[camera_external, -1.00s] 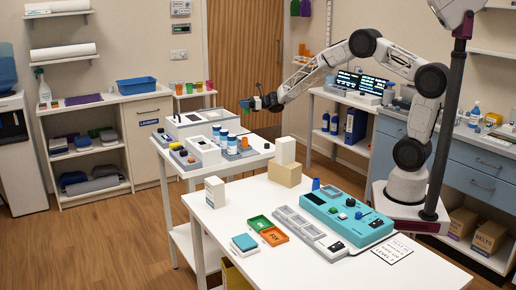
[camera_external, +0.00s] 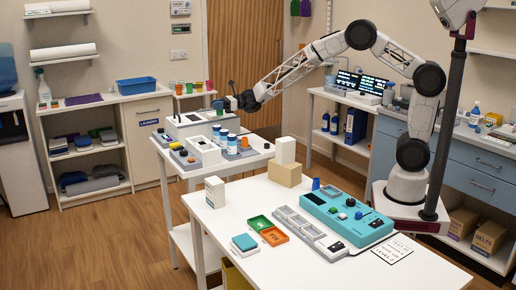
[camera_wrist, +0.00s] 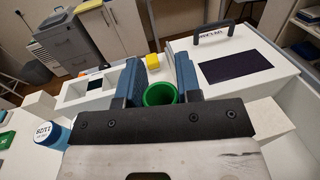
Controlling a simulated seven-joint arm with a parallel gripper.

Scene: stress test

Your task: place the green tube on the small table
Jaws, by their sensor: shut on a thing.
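My gripper (camera_external: 231,103) is over the back part of the white middle table (camera_external: 258,151) in the external view. It is shut on the green tube (camera_external: 218,105), which shows as a small green patch at the fingers. In the wrist view, the tube's green open rim (camera_wrist: 160,94) sits between my two blue finger pads (camera_wrist: 160,76). Its lower part is hidden. A small white table (camera_external: 198,93) with coloured cups stands farther back, by the wall. I cannot tell whether the tube touches anything below.
A white machine with a handle and dark panel (camera_wrist: 235,66) is close on the right in the wrist view. The front table holds a teal device (camera_external: 345,217).

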